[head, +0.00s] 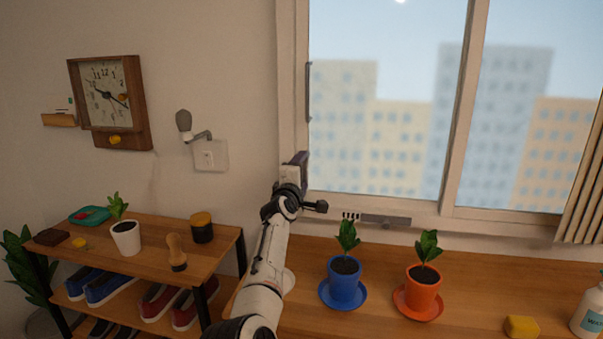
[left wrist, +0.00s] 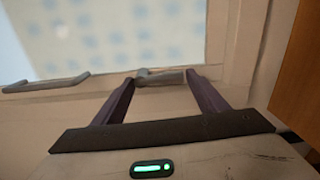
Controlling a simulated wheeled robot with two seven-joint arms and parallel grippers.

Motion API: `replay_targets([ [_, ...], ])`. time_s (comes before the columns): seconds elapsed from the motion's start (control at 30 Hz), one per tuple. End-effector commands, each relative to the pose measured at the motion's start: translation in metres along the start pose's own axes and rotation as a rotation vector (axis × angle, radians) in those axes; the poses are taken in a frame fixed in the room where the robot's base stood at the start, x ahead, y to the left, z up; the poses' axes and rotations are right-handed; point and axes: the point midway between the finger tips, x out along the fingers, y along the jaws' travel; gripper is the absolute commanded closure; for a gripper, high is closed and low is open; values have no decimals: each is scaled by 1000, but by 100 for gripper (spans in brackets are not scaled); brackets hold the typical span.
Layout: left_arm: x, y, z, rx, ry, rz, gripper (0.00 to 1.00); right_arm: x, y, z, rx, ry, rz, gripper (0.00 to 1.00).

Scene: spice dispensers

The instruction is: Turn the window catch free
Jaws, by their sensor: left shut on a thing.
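The window (head: 385,120) has a pale frame, and its sash looks closed. The window catch (left wrist: 155,78) is a small grey lever on the frame. In the left wrist view it spans between the two dark fingertips of my left gripper (left wrist: 161,76), which is shut on it. In the head view my left gripper (head: 297,166) is at the window's lower left corner and hides the catch. A slim grey pull handle (head: 308,92) is upright on the left sash edge, and it also shows in the left wrist view (left wrist: 47,85). My right gripper is not in view.
Below the window, a wooden top (head: 460,270) holds a blue pot (head: 345,284) and an orange pot (head: 423,290) with plants. A grey bar (head: 383,221) lies along the sill. A shoe shelf (head: 210,235) stands left of my arm; a clock (head: 103,92) and wall lamp (head: 184,122) hang above.

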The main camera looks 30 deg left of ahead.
Motion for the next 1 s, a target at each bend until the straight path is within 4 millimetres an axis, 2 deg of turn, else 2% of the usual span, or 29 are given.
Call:
replay_targets([
  [0.03,0,-5,0,-12,-1,-8,74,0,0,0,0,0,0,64],
  [0.2,0,-5,0,-12,-2,-8,74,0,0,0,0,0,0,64],
  [0.23,0,-5,0,-12,-2,-8,30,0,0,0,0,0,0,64],
  [0.3,0,-5,0,-11,-1,-7,18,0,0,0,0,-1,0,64],
  [0.33,0,-4,0,-10,-1,-7,16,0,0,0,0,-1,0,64],
  [0.73,-4,-1,1,-4,-1,-1,16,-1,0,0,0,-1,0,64],
  [0.87,-15,-1,1,-4,-1,-1,16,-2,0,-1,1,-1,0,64],
  [1.0,-34,-2,1,-5,-1,-2,16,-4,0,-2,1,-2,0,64],
])
